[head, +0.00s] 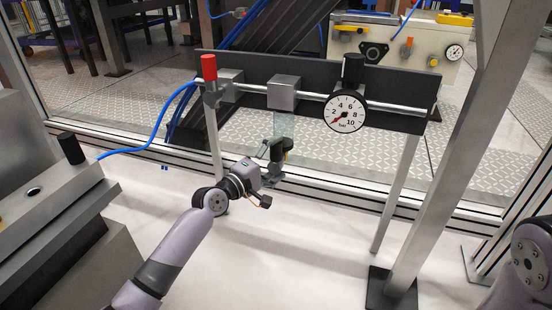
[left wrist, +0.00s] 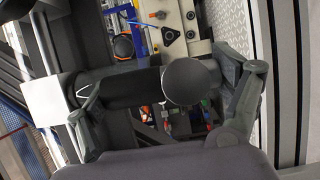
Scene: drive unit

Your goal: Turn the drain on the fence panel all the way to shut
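The fence panel (head: 390,97) is a dark board on grey posts. Under its middle grey block (head: 283,92) hangs a pale see-through bowl (head: 285,124), with dark parts around its lower end where the drain would be. My left gripper (head: 279,162) is at those dark parts and partly hides them. In the left wrist view a dark horizontal cylinder (left wrist: 128,88) ends in a dark rounded knob (left wrist: 190,82), apparently the drain. The two fingers of my left gripper (left wrist: 165,95) stand apart on either side of it; contact is unclear. My right gripper is out of view.
A red-topped valve (head: 209,68) with a blue hose (head: 160,125) is left on the panel. A gauge (head: 345,113) and black knob (head: 353,68) are to the right. A slanted grey post (head: 445,155) stands right. A grey machine block (head: 50,205) is left.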

